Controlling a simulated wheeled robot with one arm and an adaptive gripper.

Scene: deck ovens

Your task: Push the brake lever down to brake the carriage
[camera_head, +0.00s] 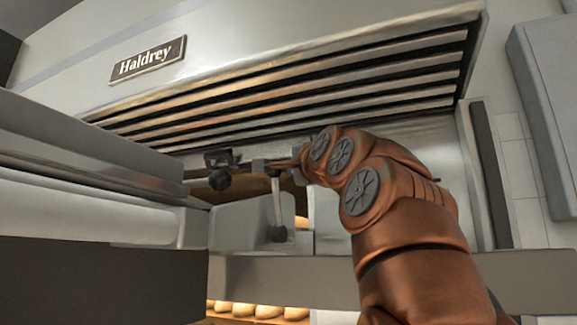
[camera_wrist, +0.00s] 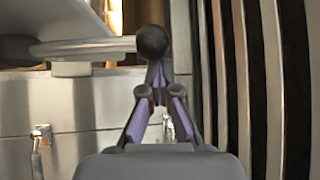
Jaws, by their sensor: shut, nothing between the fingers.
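The brake lever's dark round knob (camera_head: 219,179) is on a short rod reaching right from the carriage (camera_head: 90,212) at the left. In the wrist view the knob (camera_wrist: 153,41) is right at the tips of my gripper (camera_wrist: 156,73), with its pale rod (camera_wrist: 85,46) running left, roughly level. My gripper (camera_head: 242,168) reaches in from the right in the head view, beside the knob. Its fingers are shut with nothing between them. I cannot tell whether the tips touch the knob.
A slatted vent (camera_head: 290,90) of the oven lies above my arm. A second, hanging rod with a dark knob (camera_head: 278,234) is below my gripper. Bread loaves (camera_head: 255,310) show in a lit opening lower down. A grey box (camera_head: 548,95) is on the right wall.

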